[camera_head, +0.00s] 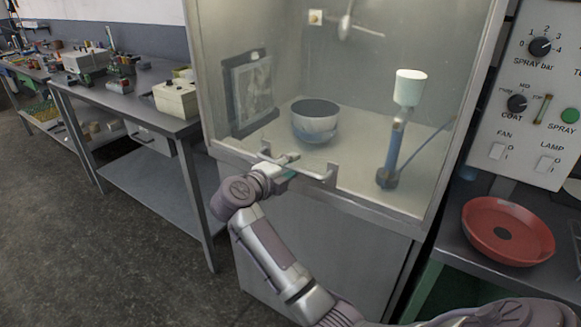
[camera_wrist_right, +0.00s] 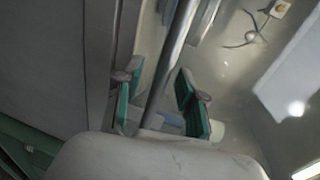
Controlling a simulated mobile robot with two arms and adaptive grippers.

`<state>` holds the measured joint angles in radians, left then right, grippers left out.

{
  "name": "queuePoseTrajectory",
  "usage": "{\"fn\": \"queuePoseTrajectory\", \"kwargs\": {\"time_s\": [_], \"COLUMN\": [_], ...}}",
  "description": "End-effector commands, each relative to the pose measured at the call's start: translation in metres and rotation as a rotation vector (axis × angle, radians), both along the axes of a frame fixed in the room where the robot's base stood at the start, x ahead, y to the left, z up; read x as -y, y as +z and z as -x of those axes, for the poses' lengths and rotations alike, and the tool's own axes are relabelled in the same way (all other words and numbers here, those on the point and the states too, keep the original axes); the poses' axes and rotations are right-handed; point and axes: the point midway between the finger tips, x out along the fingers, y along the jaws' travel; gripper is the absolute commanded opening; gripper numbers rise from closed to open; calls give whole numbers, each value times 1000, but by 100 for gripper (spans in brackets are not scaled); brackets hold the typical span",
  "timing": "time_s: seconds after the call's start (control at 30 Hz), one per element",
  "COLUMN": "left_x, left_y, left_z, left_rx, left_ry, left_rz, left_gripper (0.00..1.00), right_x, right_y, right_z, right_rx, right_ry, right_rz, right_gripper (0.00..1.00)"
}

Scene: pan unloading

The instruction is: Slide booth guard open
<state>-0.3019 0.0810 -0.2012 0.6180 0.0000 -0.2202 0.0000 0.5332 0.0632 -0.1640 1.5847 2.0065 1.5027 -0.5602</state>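The spray booth's clear guard (camera_head: 270,60) covers the front, its lower edge down at the booth's sill. A grey bar handle (camera_head: 316,174) runs along the guard's lower edge. In the right wrist view, the handle bar (camera_wrist_right: 172,60) passes between the green-padded fingers of the right gripper (camera_wrist_right: 160,103). The fingers are apart, with visible gaps to the bar on both sides. My left gripper is not in view.
Behind the guard are a grey bowl (camera_head: 315,122) and a blue stand with a white cup (camera_head: 410,88). A control panel (camera_head: 530,100) and a red pan (camera_head: 508,232) are at the right. A metal bench (camera_head: 130,108) stands left; open floor (camera_head: 70,240) lies in front.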

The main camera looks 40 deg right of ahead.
Motion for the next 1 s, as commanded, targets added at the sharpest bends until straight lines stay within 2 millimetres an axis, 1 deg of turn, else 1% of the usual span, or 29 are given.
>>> {"fn": "queuePoseTrajectory", "kwargs": {"time_s": [0.03, 0.23, 0.6, 0.73, 0.87, 0.97, 1.0], "left_x": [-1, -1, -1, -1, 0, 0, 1], "left_y": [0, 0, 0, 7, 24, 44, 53], "left_z": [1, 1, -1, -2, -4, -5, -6], "left_rx": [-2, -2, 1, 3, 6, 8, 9], "left_ry": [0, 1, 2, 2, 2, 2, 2], "left_rz": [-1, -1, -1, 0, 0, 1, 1], "left_gripper": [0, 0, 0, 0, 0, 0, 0], "right_x": [0, 0, 0, 0, -1, -1, 0], "right_y": [0, 0, 0, 7, 27, 53, 64], "right_z": [0, 0, 0, 0, -2, -5, -7], "right_rx": [0, 0, -1, -1, 0, 3, 3], "right_ry": [0, 0, 0, 0, 1, 0, 0], "right_rz": [0, 0, -1, -2, -2, -2, -2], "right_gripper": [34, 1, 0, 0, 0, 0, 0]}}
